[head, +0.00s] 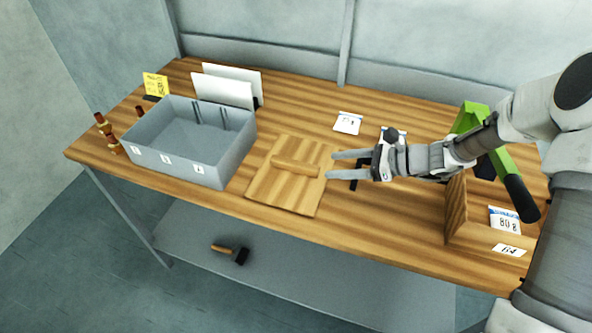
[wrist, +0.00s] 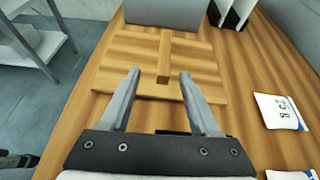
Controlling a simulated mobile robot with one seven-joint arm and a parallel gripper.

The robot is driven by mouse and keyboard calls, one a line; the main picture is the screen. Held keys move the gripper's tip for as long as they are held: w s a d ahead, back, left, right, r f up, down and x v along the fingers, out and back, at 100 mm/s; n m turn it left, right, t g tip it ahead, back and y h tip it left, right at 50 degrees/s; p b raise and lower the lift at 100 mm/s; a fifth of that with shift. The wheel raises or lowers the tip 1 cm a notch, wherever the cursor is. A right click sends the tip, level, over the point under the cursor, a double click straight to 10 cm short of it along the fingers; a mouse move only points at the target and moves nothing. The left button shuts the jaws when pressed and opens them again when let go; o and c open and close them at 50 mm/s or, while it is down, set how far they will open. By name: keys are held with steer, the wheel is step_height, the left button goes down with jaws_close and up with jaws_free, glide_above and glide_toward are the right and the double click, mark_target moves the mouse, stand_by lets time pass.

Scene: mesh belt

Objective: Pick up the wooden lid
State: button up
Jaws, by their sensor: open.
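The wooden lid (head: 290,192) is a flat square board lying on the wooden table, with a raised bar handle (head: 295,167) across its middle. It also shows in the wrist view (wrist: 125,60), where the handle (wrist: 165,62) runs away from me. My gripper (head: 333,165) is open and empty, just to the right of the lid in the head view. In the wrist view my gripper (wrist: 160,75) has its two fingertips apart, one on either side of the handle's near end in the picture. I cannot tell how high the fingertips are above the lid.
A grey bin (head: 224,162) stands left of the lid. White panels (head: 232,85) stand behind it. Labelled cards (head: 348,123) lie behind my gripper. A green holder (head: 474,115) and a wooden box (head: 457,215) stand at the right. A mallet (head: 240,255) lies on the lower shelf.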

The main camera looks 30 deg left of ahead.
mark_target(299, 164)
steer(key=shift+w+a+f, duration=0.15)
steer(key=shift+a+f, duration=0.05)
steer(key=shift+f, duration=0.2)
steer(key=shift+m, duration=0.3)
steer(key=x, duration=0.6)
steer(key=shift+a, duration=0.35)
steer(key=shift+w+p+x, duration=0.15)
steer(key=shift+p+x, duration=0.05)
steer(key=shift+x, duration=1.15)
steer(key=shift+w+p+x, duration=0.15)
steer(key=shift+x, duration=1.15)
steer(key=shift+s+a+r, duration=0.1)
steer(key=shift+r, duration=0.1)
jaws_close()
